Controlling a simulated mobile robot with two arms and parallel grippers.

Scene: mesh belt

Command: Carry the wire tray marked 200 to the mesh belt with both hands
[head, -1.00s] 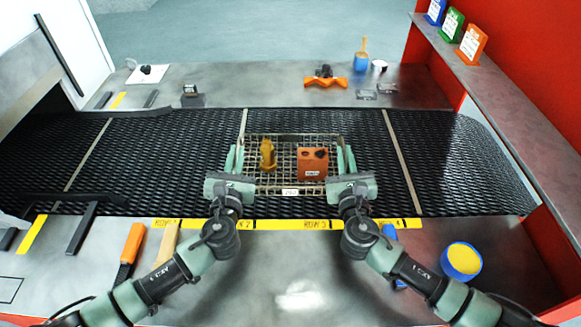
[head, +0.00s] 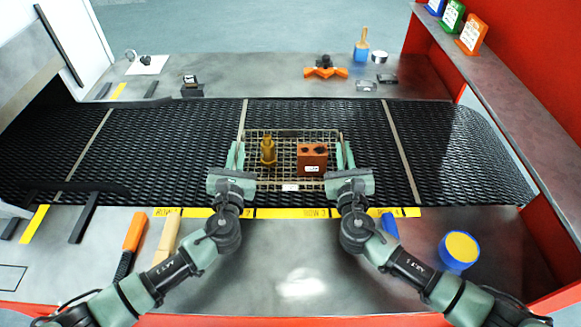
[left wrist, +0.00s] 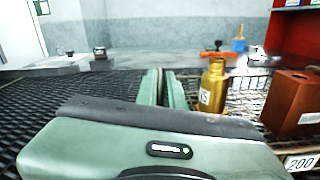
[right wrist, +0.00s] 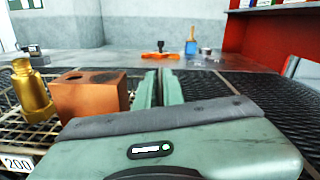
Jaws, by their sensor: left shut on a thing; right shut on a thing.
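The wire tray (head: 287,165) marked 200 is over the dark mesh belt (head: 200,150), between two pale cross strips. It looks level; I cannot tell whether it touches the mesh. It carries a brass bottle-shaped piece (head: 268,152) and a reddish-brown block with holes (head: 312,158), both upright. The 200 tag shows in the left wrist view (left wrist: 301,163) and right wrist view (right wrist: 17,164). My left gripper (head: 236,157) is shut on the tray's left side and my right gripper (head: 344,157) on its right side. The gripped edges are hidden by the fingers.
Yellow row markings (head: 290,213) run along the belt's front edge. An orange-handled tool (head: 134,232) and a blue tub (head: 459,250) lie in front. An orange clamp-like piece (head: 325,72) stands behind. A red wall and shelf (head: 490,70) bound the right. Belt beside the tray is clear.

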